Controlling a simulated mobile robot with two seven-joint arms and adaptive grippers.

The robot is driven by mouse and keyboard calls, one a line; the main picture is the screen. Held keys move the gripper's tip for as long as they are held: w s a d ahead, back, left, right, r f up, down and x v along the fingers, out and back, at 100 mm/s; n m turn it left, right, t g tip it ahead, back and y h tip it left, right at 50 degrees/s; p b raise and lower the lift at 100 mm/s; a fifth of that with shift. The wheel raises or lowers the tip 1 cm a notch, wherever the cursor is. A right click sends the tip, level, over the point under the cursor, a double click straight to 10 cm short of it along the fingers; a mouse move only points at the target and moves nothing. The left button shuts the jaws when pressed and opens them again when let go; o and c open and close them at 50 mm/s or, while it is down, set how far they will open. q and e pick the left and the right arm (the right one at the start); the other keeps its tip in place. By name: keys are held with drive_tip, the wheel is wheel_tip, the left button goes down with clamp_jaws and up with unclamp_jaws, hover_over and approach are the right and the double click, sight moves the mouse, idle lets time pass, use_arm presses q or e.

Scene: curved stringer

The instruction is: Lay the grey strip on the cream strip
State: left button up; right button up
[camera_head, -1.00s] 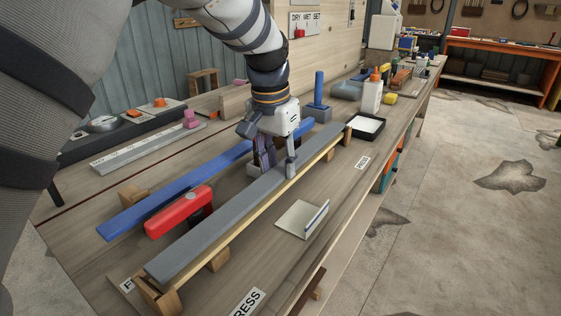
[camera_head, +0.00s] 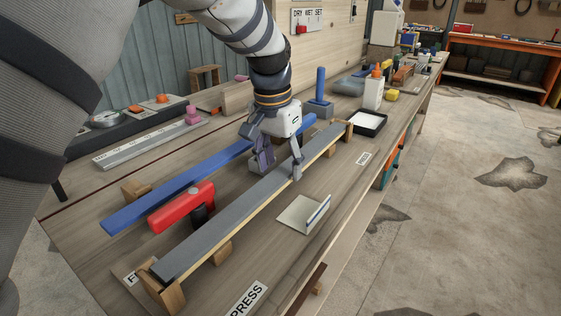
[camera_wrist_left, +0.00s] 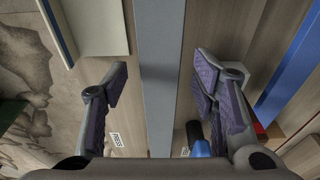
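The grey strip (camera_head: 235,215) lies lengthwise along the top of the cream strip (camera_head: 322,153), whose edge shows as a thin pale line along the right side. Wooden blocks (camera_head: 222,252) hold the strips above the bench. My left gripper (camera_head: 282,165) is over the far half of the grey strip, with one finger on each side. In the left wrist view the grey strip (camera_wrist_left: 160,90) runs between the spread fingers, with clear gaps on both sides. The cream strip is hidden there. My right gripper is not in view.
A blue strip (camera_head: 165,193) and a red clamp-like tool (camera_head: 180,207) lie left of the grey strip. A small angled plate (camera_head: 304,214) sits to the right. A black-rimmed tray (camera_head: 366,125) and glue bottle (camera_head: 374,92) stand beyond the far end. The bench front is mostly clear.

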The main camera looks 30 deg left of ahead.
sight(276, 177)
use_arm(q)
drive_tip(key=shift+r, duration=0.4)
wheel_tip(276, 177, up, 12)
drive_tip(key=s, duration=0.1)
drive_tip(key=shift+s+r, duration=0.15)
drive_tip(key=shift+s, duration=0.25)
drive_tip(key=shift+a, duration=0.1)
